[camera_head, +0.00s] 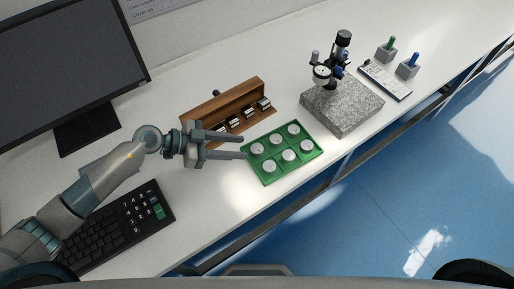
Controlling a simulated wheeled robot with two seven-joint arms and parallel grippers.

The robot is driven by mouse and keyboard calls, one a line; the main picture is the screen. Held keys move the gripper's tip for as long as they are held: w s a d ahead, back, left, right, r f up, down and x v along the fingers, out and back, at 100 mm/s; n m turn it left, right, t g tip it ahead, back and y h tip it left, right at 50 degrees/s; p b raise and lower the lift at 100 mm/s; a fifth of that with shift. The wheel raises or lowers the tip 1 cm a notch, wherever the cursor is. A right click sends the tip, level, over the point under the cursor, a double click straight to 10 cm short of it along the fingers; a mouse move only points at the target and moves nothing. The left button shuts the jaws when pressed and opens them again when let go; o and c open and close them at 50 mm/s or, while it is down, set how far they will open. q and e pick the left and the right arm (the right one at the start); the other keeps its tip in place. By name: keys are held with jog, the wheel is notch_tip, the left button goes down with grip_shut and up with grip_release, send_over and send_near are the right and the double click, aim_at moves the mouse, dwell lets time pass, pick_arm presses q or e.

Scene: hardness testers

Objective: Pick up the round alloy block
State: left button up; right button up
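Several round silver alloy blocks, one of them at the near left (268,167), sit in a green tray (291,171) on the white bench. My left gripper (244,146) reaches in from the left, with its fingers spread apart and nothing between them. Its fingertips are by the tray's left edge, near the upper-left block (257,149). I cannot tell its exact height above the bench. My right gripper is not in view.
A wooden rack (226,107) with small metal pieces stands just behind the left gripper. A granite base (343,108) with a dial gauge stands right of the tray. A keyboard (112,226) and a monitor (68,65) are at left. The bench's front edge is close to the tray.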

aim_at(256, 149)
pick_arm(q)
jog(key=shift+d, duration=0.15)
jog(key=shift+p+x, duration=0.6)
jog(key=shift+x, duration=2)
jog(key=shift+w+f, duration=0.1)
jog(key=shift+w, duration=0.05)
jog(key=c, duration=0.7)
